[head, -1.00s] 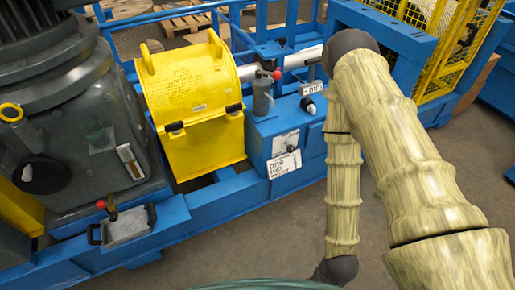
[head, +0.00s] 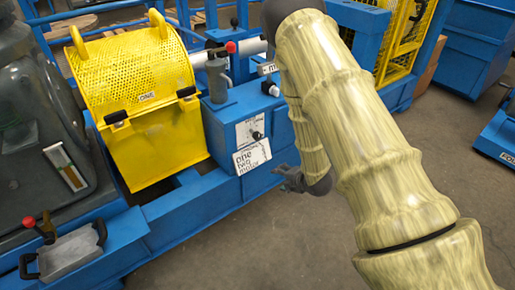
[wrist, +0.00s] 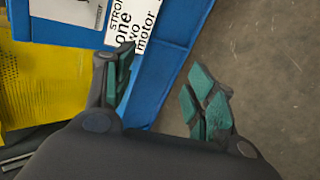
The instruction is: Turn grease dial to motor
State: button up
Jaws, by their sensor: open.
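The grease dial (head: 257,135) is a small black knob on a white plate on the front of a blue box.
A yellow perforated guard (head: 140,75) stands left of the blue box. A grey cylinder with a red knob (head: 216,75) stands on the box. A grey lidded plate with handles (head: 70,257) is at lower left. Bare floor (head: 300,245) lies in front.

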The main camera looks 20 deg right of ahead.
jog(key=w+d+r+n+t+y+b, duration=0.1)
jog(key=w+r+n+t+y+b, duration=0.1)
jog(key=w+n+b, duration=0.55)
jog(key=n+y+b, duration=0.2)
jog(key=n+b, duration=0.1)
jog(key=n, duration=0.5)
send_near(259, 136)
jog(key=shift+t, duration=0.3)
jog(key=x, duration=0.3)
jog(key=b+x, duration=0.1)
jog(key=x, duration=0.7)
jog(key=shift+s+f, duration=0.1)
jog(key=shift+f, duration=0.2)
jog(key=c, duration=1)
